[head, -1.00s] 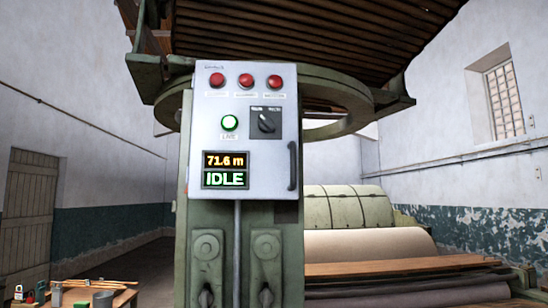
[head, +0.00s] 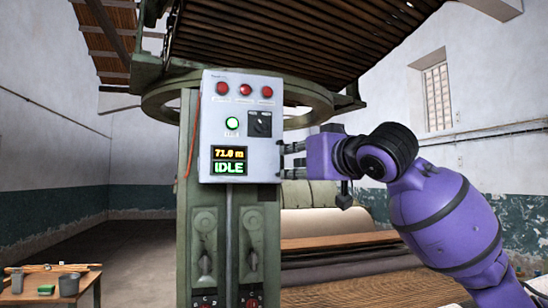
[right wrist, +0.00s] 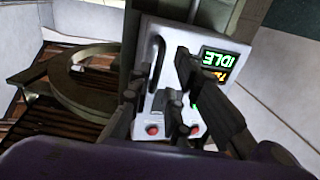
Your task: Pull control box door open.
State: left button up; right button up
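The grey control box (head: 212,130) is mounted on a green machine post, and its door looks shut. It has red buttons, a green lamp, a selector and a lit IDLE display. My right gripper (head: 287,160) is at the box's right edge, its fingers apart one above the other. They largely hide the door handle in the head view. In the right wrist view the box appears upside down. There the black handle (right wrist: 157,62) shows between the open fingers of my right gripper (right wrist: 158,74). Contact cannot be told. My left gripper is out of view.
A green ring frame (head: 160,107) and slatted roof (head: 300,35) hang above and behind the box. Fabric rolls (head: 325,222) lie behind the post at right. A small wooden table (head: 85,285) with tools stands at lower left. Floor between table and post looks clear.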

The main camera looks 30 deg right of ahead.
aim_at(283, 158)
jog(key=w, duration=0.2)
jog(key=w+r, duration=0.1)
jog(key=w, duration=0.2)
jog(key=shift+w+d+r, duration=0.1)
jog(key=shift+w+r, duration=0.2)
jog(key=shift+w, duration=0.05)
jog(key=shift+w+d+f, duration=0.1)
jog(key=shift+w+f, duration=0.05)
jog(key=shift+w, duration=0.15)
jog(key=shift+c, duration=0.2)
grip_shut()
